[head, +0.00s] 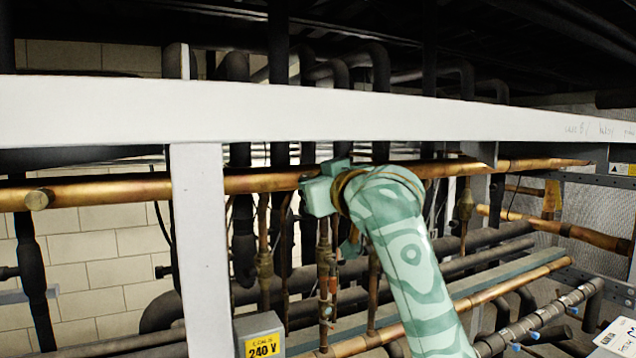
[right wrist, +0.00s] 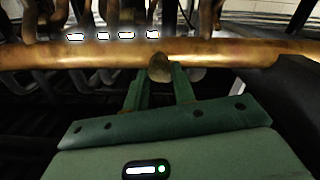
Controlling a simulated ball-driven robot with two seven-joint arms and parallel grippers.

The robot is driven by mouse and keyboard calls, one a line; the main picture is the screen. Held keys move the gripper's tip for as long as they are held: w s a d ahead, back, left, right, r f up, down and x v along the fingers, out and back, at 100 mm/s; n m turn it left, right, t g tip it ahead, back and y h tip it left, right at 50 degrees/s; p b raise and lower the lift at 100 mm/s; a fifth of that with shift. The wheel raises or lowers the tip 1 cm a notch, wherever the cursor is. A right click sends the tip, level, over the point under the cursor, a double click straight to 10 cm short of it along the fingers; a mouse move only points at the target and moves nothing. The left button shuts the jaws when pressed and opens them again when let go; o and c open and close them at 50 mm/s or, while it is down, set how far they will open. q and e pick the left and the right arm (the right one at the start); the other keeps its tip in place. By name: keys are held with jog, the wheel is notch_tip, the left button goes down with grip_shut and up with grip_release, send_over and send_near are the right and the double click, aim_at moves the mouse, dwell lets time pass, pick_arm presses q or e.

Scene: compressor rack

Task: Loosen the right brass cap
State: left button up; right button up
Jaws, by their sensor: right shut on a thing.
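The right brass cap (right wrist: 159,66) is a round end on the front of a horizontal copper pipe (right wrist: 235,50) in the right wrist view. My right gripper (right wrist: 160,80) is shut on it, with one green finger on each side. In the head view my right gripper (head: 322,188) is at the copper pipe (head: 255,183), just under the white beam, and my arm hides the cap there. Another brass cap (head: 38,199) sits on the same pipe at the far left, with nothing touching it. My left gripper is not in view.
A white horizontal beam (head: 330,112) crosses in front just above the pipe, and a white post (head: 203,245) stands to the left of my gripper. Dark pipes fill the space behind. A grey box with a yellow 240 V label (head: 263,346) is below.

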jog(key=shift+n, duration=2.6)
jog(key=o, duration=1)
jog(key=shift+s, duration=0.1)
jog(key=b+v, duration=0.5)
jog(key=v, duration=1.1)
jog(key=shift+f, duration=0.1)
